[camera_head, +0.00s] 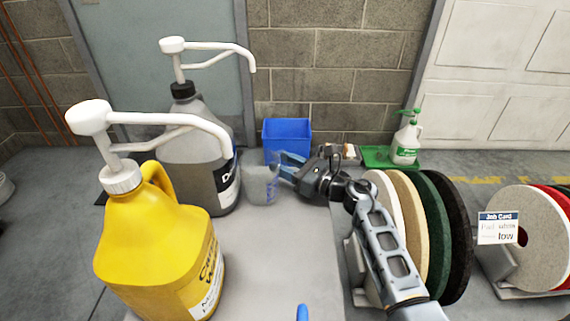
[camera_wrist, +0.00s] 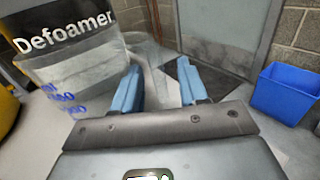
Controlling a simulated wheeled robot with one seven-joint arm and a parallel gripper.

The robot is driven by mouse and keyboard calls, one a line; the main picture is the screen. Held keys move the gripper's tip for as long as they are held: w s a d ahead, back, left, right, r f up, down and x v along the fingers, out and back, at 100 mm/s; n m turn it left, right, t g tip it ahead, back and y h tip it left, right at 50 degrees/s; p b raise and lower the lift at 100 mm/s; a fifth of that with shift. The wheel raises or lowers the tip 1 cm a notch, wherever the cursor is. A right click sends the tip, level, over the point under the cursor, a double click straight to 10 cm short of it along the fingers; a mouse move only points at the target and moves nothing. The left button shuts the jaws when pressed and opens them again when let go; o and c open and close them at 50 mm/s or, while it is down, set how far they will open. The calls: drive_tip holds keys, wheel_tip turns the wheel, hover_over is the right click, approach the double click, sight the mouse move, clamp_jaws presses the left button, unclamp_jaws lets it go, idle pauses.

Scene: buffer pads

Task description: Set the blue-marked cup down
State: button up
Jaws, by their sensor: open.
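The clear cup with blue markings (camera_head: 262,184) stands upright on the grey bench top, just right of the grey Defoamer jug. My gripper (camera_head: 286,169) is right beside it, on its right, with blue fingers apart. In the wrist view the cup (camera_wrist: 85,72) is at left, its blue marks low on its side, with the Defoamer label behind it. My gripper (camera_wrist: 160,88) is open there. The left finger overlaps the cup's right edge in the picture; I cannot tell whether they touch. I see no solid object held between the fingers.
A yellow pump jug (camera_head: 155,250) and the Defoamer jug (camera_head: 196,150) stand left. Upright round pads (camera_head: 433,225) stand right of my arm.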

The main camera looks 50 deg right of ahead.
drive_tip(key=shift+r, duration=0.25)
drive_tip(key=s, duration=0.8)
drive_tip(key=s+d, duration=0.1)
drive_tip(key=s, duration=0.3)
drive_tip(key=shift+f+p, duration=0.1)
drive_tip(key=shift+p, duration=0.3)
drive_tip(key=a+m, duration=0.1)
drive_tip(key=a, duration=0.1)
drive_tip(key=s+a+r+m+t, duration=0.1)
drive_tip(key=a+m, duration=0.1)
drive_tip(key=a, duration=0.1)
drive_tip(key=s+a+m, duration=0.1)
drive_tip(key=a, duration=0.2)
drive_tip(key=shift+a+r+m, duration=0.1)
drive_tip(key=shift+r+m, duration=0.1)
drive_tip(key=shift+m, duration=0.1)
drive_tip(key=s+a+r+m+g, duration=0.1)
drive_tip(key=s+a+r+m, duration=0.1)
drive_tip(key=s+a+m, duration=0.4)
drive_tip(key=s+a+r+m+g, duration=0.1)
drive_tip(key=s+a+r+m, duration=0.2)
drive_tip(key=m, duration=1.2)
drive_tip(key=s+a+r+m+g+h, duration=0.1)
drive_tip(key=s+a+r+m+g, duration=0.1)
drive_tip(key=s+a+m, duration=0.6)
drive_tip(key=s+m, duration=0.3)
drive_tip(key=s, duration=0.3)
drive_tip(key=shift+a+r, duration=0.25)
drive_tip(key=shift+a, duration=0.15)
